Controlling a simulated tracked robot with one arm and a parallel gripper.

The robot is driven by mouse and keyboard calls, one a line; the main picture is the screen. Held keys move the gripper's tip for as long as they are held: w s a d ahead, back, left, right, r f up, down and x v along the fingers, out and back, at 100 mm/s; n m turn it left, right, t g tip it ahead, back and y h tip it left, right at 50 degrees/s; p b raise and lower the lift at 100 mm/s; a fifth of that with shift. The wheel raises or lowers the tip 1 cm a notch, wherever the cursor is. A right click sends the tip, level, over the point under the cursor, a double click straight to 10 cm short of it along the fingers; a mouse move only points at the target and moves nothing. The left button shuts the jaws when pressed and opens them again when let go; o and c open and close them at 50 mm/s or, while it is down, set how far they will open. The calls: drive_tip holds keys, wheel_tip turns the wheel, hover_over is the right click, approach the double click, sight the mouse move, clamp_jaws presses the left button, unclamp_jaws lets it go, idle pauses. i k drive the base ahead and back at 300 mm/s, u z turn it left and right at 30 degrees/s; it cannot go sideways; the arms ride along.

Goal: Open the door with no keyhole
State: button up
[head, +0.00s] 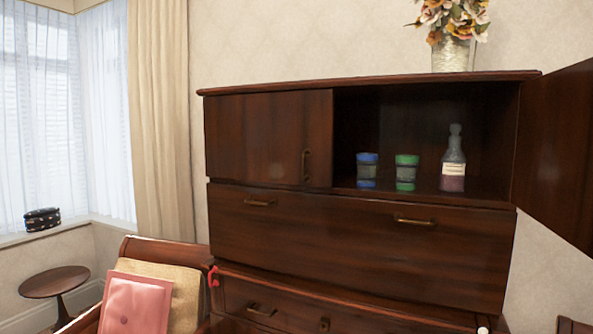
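A dark wooden cabinet (360,255) fills the middle and right of the head view. Its upper left door (265,138) is shut and has a vertical brass handle (307,165); no keyhole shows on it. The upper right door (562,150) stands open, swung out to the right, and its outer face is hidden. A wide shut front (350,245) with two brass handles lies below. Under it is a drawer front (290,306) with a handle and a dark fitting (323,324) that looks like a keyhole plate. I cannot make out my gripper.
The open compartment holds a blue-lidded jar (367,171), a green-lidded jar (406,172) and a bottle (454,160). A flower vase (454,55) stands on top.

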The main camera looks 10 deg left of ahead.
sight(279, 137)
drive_tip(key=z, duration=0.05)
drive_tip(key=k, duration=0.45)
drive_tip(key=u, duration=0.6)
drive_tip(key=i, duration=1.4)
drive_tip(key=z, duration=0.35)
drive_tip(key=i, duration=1.05)
drive_tip(key=z, duration=0.55)
